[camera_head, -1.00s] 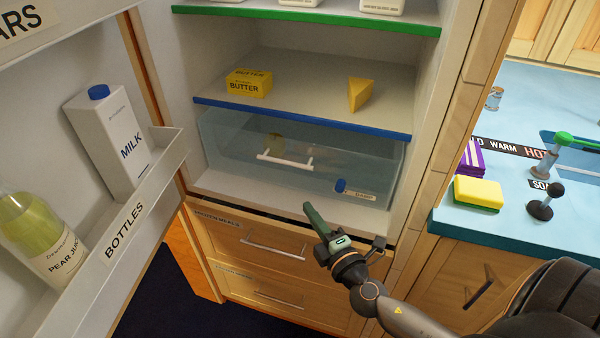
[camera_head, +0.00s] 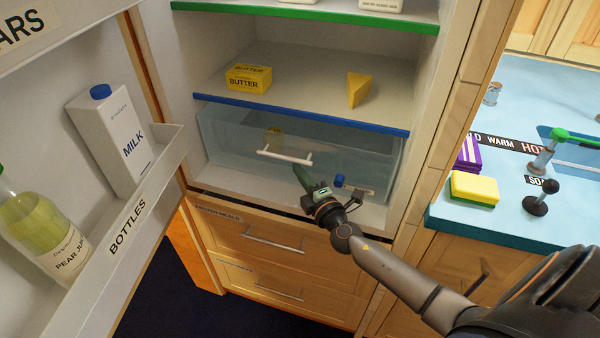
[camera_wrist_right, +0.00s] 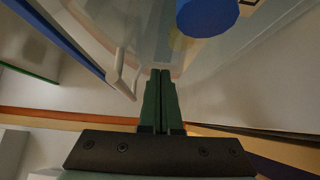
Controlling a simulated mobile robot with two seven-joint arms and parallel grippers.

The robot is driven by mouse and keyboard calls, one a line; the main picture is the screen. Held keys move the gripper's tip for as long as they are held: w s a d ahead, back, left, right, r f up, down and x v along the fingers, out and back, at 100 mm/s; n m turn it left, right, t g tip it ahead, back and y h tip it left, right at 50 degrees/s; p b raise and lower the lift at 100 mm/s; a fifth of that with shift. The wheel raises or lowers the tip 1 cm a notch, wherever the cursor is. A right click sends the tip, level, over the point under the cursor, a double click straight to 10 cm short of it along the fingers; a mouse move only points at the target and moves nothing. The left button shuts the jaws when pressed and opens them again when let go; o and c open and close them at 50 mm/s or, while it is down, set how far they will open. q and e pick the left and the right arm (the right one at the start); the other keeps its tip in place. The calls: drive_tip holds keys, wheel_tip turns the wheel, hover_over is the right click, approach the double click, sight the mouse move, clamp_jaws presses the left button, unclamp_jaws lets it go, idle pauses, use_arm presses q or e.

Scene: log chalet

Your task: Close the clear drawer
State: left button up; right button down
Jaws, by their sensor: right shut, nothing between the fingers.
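The clear drawer (camera_head: 225,135) is a see-through bin under the blue-edged shelf in the open fridge. Its white bar handle (camera_head: 284,158) is on its front; the handle also shows in the right wrist view (camera_wrist_right: 122,75), left of the fingers. My right gripper (camera_head: 300,172) is shut and empty, its green fingers just below the right end of the handle. In the right wrist view the shut fingers (camera_wrist_right: 160,75) point at the clear front. I cannot tell whether they touch it. My left gripper is not in view.
A blue-capped item (camera_head: 340,181) shows at the drawer's lower right. The open fridge door with milk (camera_head: 110,140) and pear juice (camera_head: 42,235) stands at left. Butter (camera_head: 248,79) and cheese (camera_head: 358,90) sit on the shelf above. Wooden drawers (camera_head: 275,240) are below; a blue counter (camera_head: 470,215) is at right.

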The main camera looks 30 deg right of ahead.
drive_tip(key=w+d+b, duration=0.2)
drive_tip(key=d, duration=0.1)
drive_tip(key=shift+w+f, duration=0.1)
drive_tip(key=shift+w, duration=0.15)
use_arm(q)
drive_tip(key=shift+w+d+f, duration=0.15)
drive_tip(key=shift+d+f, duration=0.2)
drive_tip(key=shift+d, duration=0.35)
use_arm(e)
drive_tip(key=shift+d+r, duration=0.1)
drive_tip(key=shift+r, duration=0.15)
